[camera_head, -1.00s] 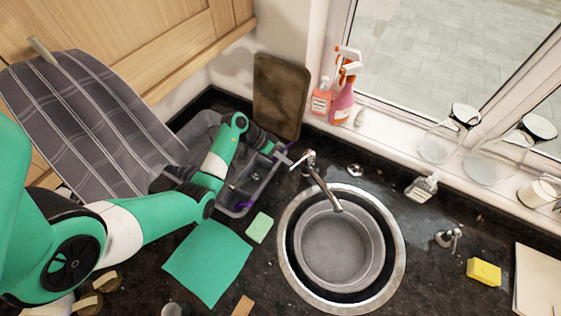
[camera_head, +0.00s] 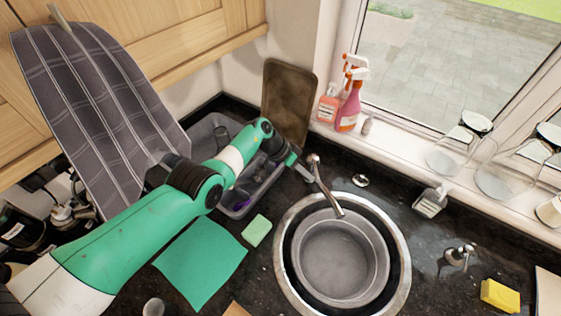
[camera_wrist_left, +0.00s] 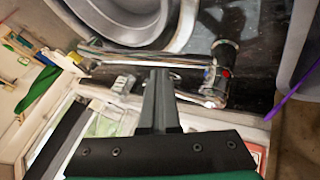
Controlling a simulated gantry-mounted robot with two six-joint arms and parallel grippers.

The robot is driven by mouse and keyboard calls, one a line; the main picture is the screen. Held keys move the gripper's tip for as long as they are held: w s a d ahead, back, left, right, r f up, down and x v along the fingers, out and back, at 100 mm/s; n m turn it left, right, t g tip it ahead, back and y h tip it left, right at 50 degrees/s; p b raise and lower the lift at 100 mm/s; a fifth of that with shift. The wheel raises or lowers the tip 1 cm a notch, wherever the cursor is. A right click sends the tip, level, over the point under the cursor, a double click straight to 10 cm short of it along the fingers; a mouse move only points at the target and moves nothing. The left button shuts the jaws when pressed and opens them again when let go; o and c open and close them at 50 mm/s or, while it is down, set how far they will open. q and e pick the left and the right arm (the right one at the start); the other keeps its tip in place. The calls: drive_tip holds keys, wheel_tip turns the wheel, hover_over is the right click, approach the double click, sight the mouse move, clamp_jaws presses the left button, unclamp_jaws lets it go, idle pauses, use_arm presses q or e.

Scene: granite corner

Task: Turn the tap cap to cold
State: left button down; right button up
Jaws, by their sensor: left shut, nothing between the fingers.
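The chrome tap (camera_head: 325,187) stands behind the round sink (camera_head: 281,262), its spout reaching over the bowl. In the left wrist view the tap (camera_wrist_left: 222,60) shows a chrome body with a red and a blue dot, and its spout runs off to the left. A short chrome part beside the dots, probably the cap's lever (camera_wrist_left: 203,98), points toward my fingers' side. My left gripper (camera_head: 303,171) is shut and empty, close beside the tap on its left. In the left wrist view its closed fingers (camera_wrist_left: 158,80) lie near the tap; whether they touch it I cannot tell.
A grey basin (camera_head: 205,128) lies under my left arm. A dark board (camera_head: 288,105) leans at the corner. Spray bottles (camera_head: 350,105) and glass jars (camera_head: 450,155) stand on the sill. A green sponge (camera_head: 257,230) and green cloth (camera_head: 200,262) lie left of the sink.

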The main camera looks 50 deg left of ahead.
use_arm(q)
drive_tip(key=shift+w+d+b, duration=0.3)
drive_tip(key=shift+w+d, duration=0.2)
drive_tip(key=shift+d, duration=0.15)
use_arm(e)
drive_tip(key=shift+f+h, duration=0.3)
drive_tip(key=shift+f, duration=0.1)
use_arm(q)
drive_tip(key=shift+w+d, duration=0.15)
use_arm(e)
drive_tip(key=shift+f, duration=0.1)
